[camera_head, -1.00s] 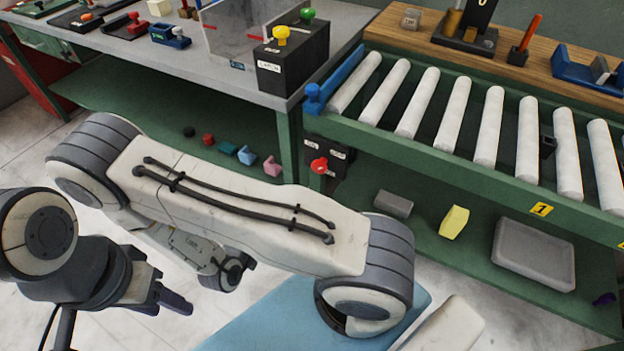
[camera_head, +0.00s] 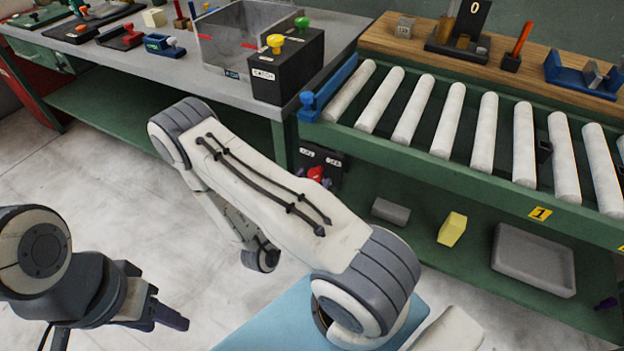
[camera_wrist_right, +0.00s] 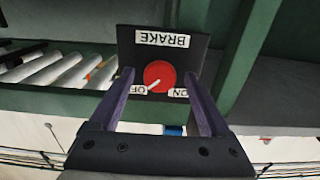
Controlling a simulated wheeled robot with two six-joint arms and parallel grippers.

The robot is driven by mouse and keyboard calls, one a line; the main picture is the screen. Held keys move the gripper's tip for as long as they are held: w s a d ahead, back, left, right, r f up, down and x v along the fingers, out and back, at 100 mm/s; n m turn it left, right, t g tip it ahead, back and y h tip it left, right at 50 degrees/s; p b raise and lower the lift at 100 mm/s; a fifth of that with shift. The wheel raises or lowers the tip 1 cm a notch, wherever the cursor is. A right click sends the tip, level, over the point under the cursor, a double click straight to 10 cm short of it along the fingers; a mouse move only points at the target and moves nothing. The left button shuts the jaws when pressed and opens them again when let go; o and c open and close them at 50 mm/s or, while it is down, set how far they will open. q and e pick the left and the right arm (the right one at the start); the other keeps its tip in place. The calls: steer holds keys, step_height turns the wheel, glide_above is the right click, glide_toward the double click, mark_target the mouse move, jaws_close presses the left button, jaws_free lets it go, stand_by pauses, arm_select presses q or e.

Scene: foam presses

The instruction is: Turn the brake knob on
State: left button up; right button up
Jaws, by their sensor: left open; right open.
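The red round brake knob (camera_wrist_right: 160,76) sits on a black panel (camera_wrist_right: 195,45) labelled BRAKE, upside down in the right wrist view. Its white pointer is at the OFF label. The ON label is on the other side. In the head view the knob (camera_head: 317,173) shows small on the green frame's near left leg. My right gripper (camera_wrist_right: 158,78) is open, with a purple finger on each side of the knob. Whether the fingers touch it I cannot tell. My left gripper (camera_head: 170,315) is open and empty at the lower left, far from the panel.
A green roller conveyor (camera_head: 410,150) runs above and right of the panel. A grey bench (camera_head: 215,85) with a black button box (camera_head: 285,70) stands left of it. A yellow block (camera_head: 452,228) and grey tray (camera_head: 533,258) lie on the lower shelf. Floor at left is clear.

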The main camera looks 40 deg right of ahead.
steer(key=shift+w+d, duration=0.15)
steer(key=shift+d, duration=0.25)
jaws_close()
